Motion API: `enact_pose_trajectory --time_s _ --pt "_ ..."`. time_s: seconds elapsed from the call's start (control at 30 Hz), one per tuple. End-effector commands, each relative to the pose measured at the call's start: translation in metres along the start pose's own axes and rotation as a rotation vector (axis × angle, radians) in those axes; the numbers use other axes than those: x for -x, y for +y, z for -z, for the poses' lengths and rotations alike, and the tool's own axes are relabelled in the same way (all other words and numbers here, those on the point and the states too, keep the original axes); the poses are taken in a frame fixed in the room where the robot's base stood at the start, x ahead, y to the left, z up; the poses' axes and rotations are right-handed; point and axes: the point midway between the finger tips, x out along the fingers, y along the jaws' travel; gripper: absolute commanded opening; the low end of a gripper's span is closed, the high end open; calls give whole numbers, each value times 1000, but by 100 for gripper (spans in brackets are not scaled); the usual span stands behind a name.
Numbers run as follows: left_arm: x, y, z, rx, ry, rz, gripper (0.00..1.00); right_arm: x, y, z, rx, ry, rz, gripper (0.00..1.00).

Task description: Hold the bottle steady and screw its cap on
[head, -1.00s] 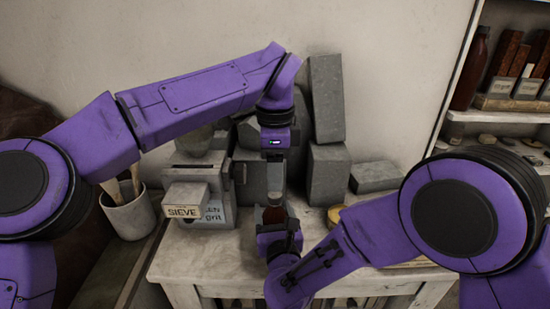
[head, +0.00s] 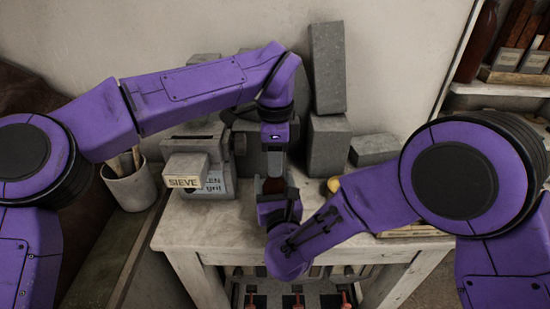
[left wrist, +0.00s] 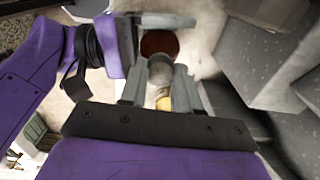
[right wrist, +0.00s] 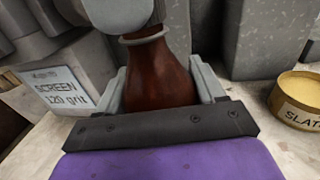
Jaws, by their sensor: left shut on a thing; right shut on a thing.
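The brown bottle (head: 274,185) stands upright above the bench in the head view. My right gripper (head: 277,203) is shut around its body, and the right wrist view shows the bottle (right wrist: 160,80) between both fingers, with a pale ring at its neck. My left gripper (head: 274,165) points down from above and is shut on the grey cap (left wrist: 160,70). In the left wrist view the brown bottle (left wrist: 158,42) shows just past the cap. The cap is at the bottle's top; I cannot tell whether it is seated on the neck.
Grey blocks (head: 327,145) stand behind. A yellow tin (right wrist: 298,100) sits to the right. The front bench top (head: 215,232) is clear.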

Motion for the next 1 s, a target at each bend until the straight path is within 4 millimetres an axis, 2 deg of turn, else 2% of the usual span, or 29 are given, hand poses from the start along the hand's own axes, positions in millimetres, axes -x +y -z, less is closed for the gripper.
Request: enact_pose_trajectory --time_s 0.13,0.27,1.0 --pt "-1 1 0 -111 0 -2 0 1 0 2 2 5 0 0" --pt "-1 1 0 -451 1 -4 0 1 0 2 2 5 0 0" --pt "-3 3 1 -2864 11 -3 0 0 -1 2 1 5 2 0"
